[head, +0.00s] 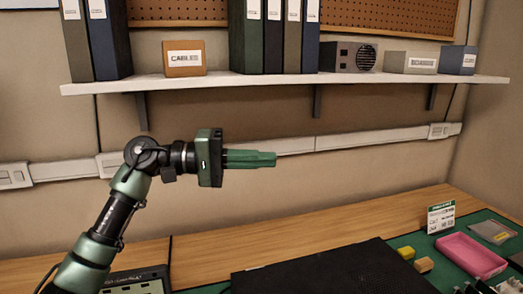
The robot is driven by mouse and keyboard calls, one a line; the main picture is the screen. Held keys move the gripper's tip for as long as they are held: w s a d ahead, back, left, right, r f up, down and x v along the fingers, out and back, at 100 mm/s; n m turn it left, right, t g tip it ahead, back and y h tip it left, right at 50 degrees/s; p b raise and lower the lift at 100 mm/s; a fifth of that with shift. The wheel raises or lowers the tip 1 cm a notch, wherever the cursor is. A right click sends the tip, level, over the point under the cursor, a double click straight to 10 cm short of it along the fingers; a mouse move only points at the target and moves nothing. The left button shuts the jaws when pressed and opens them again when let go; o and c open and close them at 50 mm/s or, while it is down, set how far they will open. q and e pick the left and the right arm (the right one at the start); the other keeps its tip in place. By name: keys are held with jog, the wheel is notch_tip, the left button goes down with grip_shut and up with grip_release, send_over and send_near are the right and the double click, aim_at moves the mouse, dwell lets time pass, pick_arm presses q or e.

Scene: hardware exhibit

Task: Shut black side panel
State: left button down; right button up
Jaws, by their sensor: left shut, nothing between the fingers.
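A large black perforated panel (335,272) shows at the bottom centre, cut off by the lower edge of the view. I cannot tell whether it is open or closed, or what it is attached to. My left gripper (275,159) is raised in front of the wall, above and left of the panel and well apart from it. Its green fingers point right and are shut with nothing between them. My right gripper is not in view.
A white shelf (290,87) with binders and boxes runs above my left gripper. On the wooden desk (395,215), a green mat (480,222) at the right holds a pink tray (470,256), small yellow blocks and a sign. A black device (137,281) stands at the lower left.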

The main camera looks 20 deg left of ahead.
pick_arm(q)
jog(key=shift+r, duration=0.1)
notch_tip(320, 180, up, 20)
jog(key=shift+f, duration=0.2)
